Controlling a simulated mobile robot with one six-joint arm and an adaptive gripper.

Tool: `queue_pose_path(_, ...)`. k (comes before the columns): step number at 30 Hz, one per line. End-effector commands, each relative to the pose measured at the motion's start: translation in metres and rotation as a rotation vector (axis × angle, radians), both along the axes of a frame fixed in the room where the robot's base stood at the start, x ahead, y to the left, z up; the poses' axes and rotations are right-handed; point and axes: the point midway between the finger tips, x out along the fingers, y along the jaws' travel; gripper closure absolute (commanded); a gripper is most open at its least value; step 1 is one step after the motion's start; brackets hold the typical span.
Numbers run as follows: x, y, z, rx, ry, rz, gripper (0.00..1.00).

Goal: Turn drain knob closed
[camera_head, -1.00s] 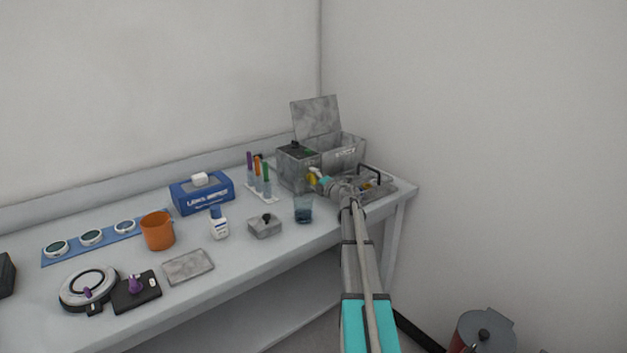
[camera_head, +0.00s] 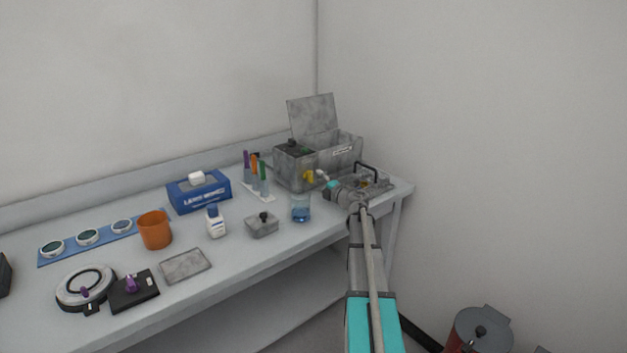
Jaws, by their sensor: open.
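A grey box-shaped bath (camera_head: 293,171) with a raised lid (camera_head: 313,117) stands at the back right of the bench. A small yellow knob (camera_head: 309,176) shows low on its front side; I take it for the drain knob. The knob's exact turn angle cannot be told.
A beaker of blue liquid (camera_head: 301,209) stands in front of the bath. A grey tray with a black handle (camera_head: 378,183) lies behind my wrist. A wall is close on the right.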

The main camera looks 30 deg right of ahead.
Motion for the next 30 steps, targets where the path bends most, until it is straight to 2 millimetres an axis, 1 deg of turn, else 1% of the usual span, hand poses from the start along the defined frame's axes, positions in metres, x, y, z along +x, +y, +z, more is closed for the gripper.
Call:
queue_pose_path(1, -0.012, 0.001, 0.0, 0.0, 0.0, -0.002, 0.0)
queue_pose_path(6, -0.039, -0.002, 0.0, 0.0, 0.0, -0.002, 0.0)
queue_pose_path(12, -0.06, -0.004, 0.0, 0.0, 0.0, 0.0, 0.0)
queue_pose_path(18, -0.067, -0.005, 0.0, 0.0, 0.0, 0.0, 0.0)
queue_pose_path(26, -0.067, -0.005, 0.0, 0.0, 0.0, 0.0, 0.0)
queue_pose_path(29, -0.067, -0.005, 0.0, -0.002, 0.0, 0.0, 0.17)
queue_pose_path(30, -0.068, -0.005, 0.0, -0.006, 0.0, 0.0, 0.24)
